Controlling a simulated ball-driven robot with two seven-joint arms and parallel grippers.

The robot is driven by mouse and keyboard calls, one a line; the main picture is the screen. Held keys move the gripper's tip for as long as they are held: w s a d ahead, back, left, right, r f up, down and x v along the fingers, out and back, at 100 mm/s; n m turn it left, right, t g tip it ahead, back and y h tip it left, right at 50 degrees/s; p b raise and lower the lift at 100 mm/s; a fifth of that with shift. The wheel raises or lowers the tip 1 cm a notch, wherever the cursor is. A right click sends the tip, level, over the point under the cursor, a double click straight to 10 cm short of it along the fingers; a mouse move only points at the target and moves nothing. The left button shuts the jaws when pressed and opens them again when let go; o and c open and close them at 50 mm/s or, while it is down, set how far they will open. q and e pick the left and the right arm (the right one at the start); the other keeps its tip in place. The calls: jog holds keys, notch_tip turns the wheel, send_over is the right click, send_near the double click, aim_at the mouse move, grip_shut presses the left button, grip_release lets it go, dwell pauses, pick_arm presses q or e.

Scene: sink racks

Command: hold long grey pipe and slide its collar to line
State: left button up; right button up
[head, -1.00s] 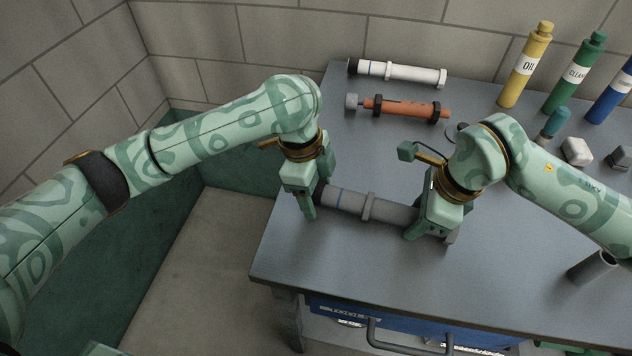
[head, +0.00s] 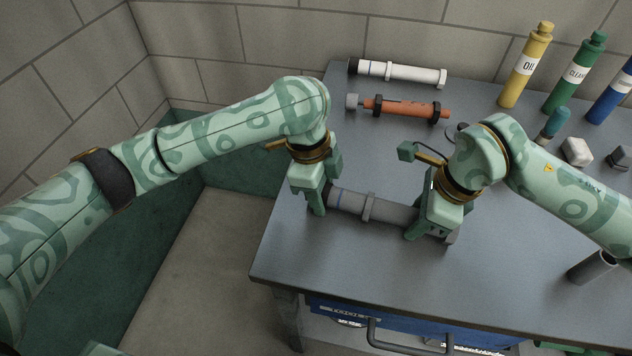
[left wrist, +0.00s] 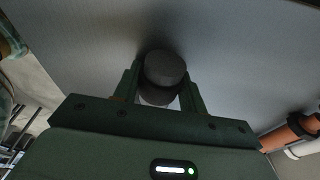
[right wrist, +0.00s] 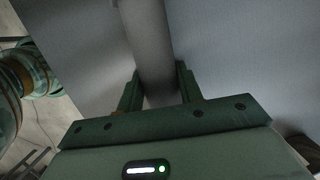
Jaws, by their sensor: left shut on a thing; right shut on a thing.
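The long grey pipe (head: 392,213) lies level along the bench, with a raised grey ring (head: 369,207) near its middle. A thin blue line (head: 341,198) marks it left of that ring, close to my left gripper. My left gripper (head: 326,190) is shut at the pipe's left end on the dark collar, which shows in the left wrist view (left wrist: 165,68) between the fingers. In the head view the fingers mostly hide the collar. My right gripper (head: 432,220) is shut around the pipe near its right end; the pipe runs between its fingers in the right wrist view (right wrist: 150,40).
A white pipe (head: 408,74) and an orange pipe (head: 405,108) lie behind on the bench (head: 300,250). Yellow (head: 525,68), green (head: 575,75) and blue (head: 612,95) bottles stand at back right. A grey cup (head: 592,266) stands at right. The front bench is clear.

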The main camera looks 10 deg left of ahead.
pick_arm(q)
jog(key=shift+s+d, duration=0.1)
jog(key=shift+d, duration=0.8)
jog(key=o, duration=0.9)
jog(key=shift+o, duration=0.2)
jog(key=shift+a, duration=0.1)
jog(key=shift+r, duration=3.5)
pick_arm(e)
jog(key=o, duration=1)
